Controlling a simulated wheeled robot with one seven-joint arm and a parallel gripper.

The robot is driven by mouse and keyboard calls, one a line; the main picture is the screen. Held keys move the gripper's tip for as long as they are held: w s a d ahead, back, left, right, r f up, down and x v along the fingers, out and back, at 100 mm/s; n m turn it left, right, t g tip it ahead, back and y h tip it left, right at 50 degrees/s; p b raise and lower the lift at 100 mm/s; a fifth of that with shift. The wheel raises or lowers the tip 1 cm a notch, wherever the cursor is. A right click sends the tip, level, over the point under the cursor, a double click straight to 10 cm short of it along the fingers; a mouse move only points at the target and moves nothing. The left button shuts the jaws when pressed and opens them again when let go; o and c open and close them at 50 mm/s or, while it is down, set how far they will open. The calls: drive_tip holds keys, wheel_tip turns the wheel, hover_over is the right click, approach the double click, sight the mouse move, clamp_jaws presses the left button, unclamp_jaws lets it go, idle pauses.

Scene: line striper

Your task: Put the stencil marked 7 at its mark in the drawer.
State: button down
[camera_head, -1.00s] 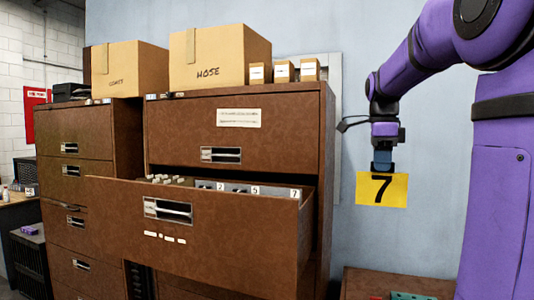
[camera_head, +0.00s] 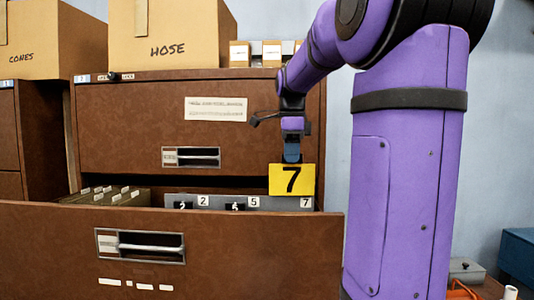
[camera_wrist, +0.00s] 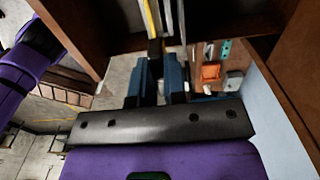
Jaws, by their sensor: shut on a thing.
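The yellow stencil with a black 7 (camera_head: 275,181) hangs upright from my gripper (camera_head: 291,159), which is shut on its top edge. The stencil is above the right part of the open drawer (camera_head: 60,245). In the drawer, a grey divider (camera_head: 278,203) bears white tags 2 (camera_head: 203,201), 5 (camera_head: 254,202) and 7 (camera_head: 306,202). The stencil's lower edge appears close to the divider, slightly left of tag 7; I cannot tell its depth. In the wrist view, the blue fingers (camera_wrist: 157,80) show with thin yellow and grey edges beyond them.
Other stencils with dark digits stand near tags 2 and 5, mostly hidden. Several folders (camera_head: 105,196) fill the drawer's left part. The upper drawer (camera_head: 120,130) is shut. Boxes marked HOSE (camera_head: 180,25) and CONES (camera_head: 45,50) stand on top.

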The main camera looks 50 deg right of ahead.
sight(290, 175)
drive_tip(key=shift+w+a+f, duration=0.1)
drive_tip(key=shift+w+f, duration=0.1)
drive_tip(key=shift+f, duration=2.7)
drive_tip(key=shift+f, duration=3.75)
idle(0.9)
drive_tip(key=c, duration=1.1)
unclamp_jaws()
